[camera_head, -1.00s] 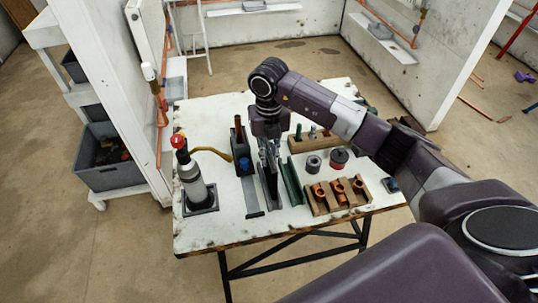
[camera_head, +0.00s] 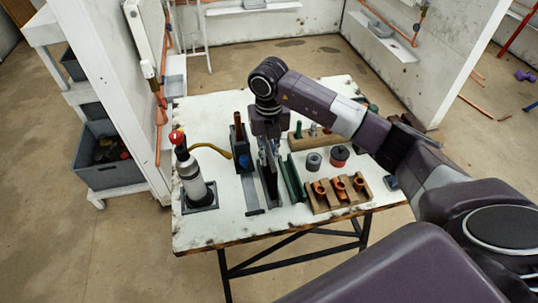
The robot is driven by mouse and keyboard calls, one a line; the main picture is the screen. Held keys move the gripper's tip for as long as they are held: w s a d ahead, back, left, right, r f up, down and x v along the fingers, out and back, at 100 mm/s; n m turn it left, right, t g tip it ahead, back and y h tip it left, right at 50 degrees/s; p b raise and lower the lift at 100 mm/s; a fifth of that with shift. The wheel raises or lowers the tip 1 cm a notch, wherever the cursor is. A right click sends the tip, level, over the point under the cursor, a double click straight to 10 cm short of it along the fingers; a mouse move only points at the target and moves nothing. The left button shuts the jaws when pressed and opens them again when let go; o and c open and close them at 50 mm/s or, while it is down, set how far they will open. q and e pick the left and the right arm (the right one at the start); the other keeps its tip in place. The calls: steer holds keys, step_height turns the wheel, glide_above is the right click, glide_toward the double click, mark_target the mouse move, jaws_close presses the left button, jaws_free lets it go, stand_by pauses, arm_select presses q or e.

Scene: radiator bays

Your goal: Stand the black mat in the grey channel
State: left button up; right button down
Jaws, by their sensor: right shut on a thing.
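My right gripper (camera_head: 267,145) reaches down over the table and is shut on the black mat (camera_head: 270,187). The mat is a dark, thin piece standing on edge below the fingers. The grey channel (camera_head: 251,195) is a narrow grey strip just left of the mat, running toward the front of the table. In this view the mat appears beside the strip, to its right. The gripper partly hides the mat's far end, and I cannot tell whether its lower edge touches the table. My left gripper is not in view.
A green channel (camera_head: 292,178) lies close to the right of the mat. A wooden block with copper fittings (camera_head: 340,191) is further right. A torch with a red top (camera_head: 190,175) stands at the left. The table front (camera_head: 225,228) is clear.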

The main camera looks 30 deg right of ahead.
steer(key=shift+f+b, duration=0.95)
steer(key=shift+f, duration=0.4)
steer(key=c, duration=1.9)
jaws_free()
steer(key=shift+r, duration=0.1)
steer(key=shift+r+p, duration=2.3)
steer(key=shift+r, duration=1.15)
